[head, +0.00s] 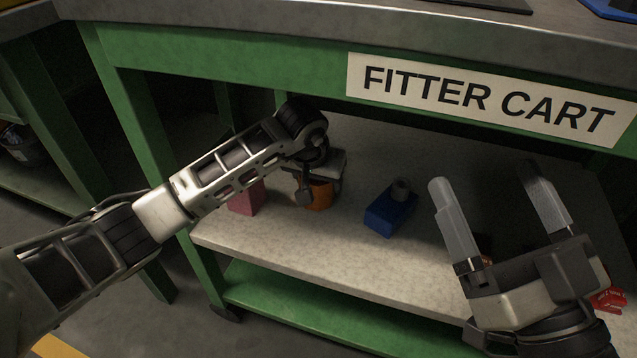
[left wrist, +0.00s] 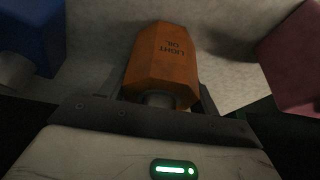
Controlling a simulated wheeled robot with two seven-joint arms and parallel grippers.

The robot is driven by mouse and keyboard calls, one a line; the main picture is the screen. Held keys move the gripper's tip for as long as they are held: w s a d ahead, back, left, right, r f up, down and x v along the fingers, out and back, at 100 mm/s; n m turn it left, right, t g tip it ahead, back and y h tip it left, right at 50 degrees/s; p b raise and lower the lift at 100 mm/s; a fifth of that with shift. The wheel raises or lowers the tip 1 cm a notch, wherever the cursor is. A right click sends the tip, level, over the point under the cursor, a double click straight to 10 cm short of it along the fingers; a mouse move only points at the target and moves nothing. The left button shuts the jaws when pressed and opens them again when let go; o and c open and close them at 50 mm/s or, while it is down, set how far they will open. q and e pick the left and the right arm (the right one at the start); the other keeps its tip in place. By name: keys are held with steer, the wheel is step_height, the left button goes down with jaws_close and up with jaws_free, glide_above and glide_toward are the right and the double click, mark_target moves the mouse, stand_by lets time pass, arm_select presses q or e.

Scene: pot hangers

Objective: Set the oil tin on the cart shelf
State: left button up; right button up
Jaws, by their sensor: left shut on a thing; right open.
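The oil tin is orange and shows in the head view (head: 319,196), at the left part of the cart shelf (head: 330,245). In the left wrist view the oil tin (left wrist: 163,62) carries the words LIGHT OIL, with its narrow neck end toward my gripper. My left gripper (head: 318,177) reaches in under the cart top and is shut on the tin, which is partly hidden by it. The tin is at or close above the shelf; I cannot tell if it touches. My right gripper (head: 490,180) is open and empty in front of the shelf's right side.
A pink-red block (head: 247,201) is close left of the tin. A blue block-like item (head: 386,213) with a grey round top stands to its right. The green cart top edge with the FITTER CART sign (head: 490,100) hangs above. The shelf between tin and blue item is clear.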

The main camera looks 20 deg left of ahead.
mark_target(313, 182)
arm_select(q)
steer(key=shift+f, duration=0.1)
steer(key=o, duration=1)
arm_select(e)
steer(key=shift+r+y, duration=0.3)
arm_select(q)
steer(key=shift+r, duration=0.5)
steer(key=p+v, duration=0.3)
steer(key=v, duration=0.3)
steer(key=shift+s+r, duration=0.3)
steer(key=shift+s, duration=0.05)
arm_select(e)
step_height(313, 182, down, 6)
steer(key=s+m+g+h, duration=0.1)
steer(key=m+g+h, duration=0.2)
steer(key=m, duration=0.1)
steer(key=shift+s+a+f+m, duration=0.15)
steer(key=shift+a+f+m, duration=0.05)
steer(key=shift+a+m, duration=0.1)
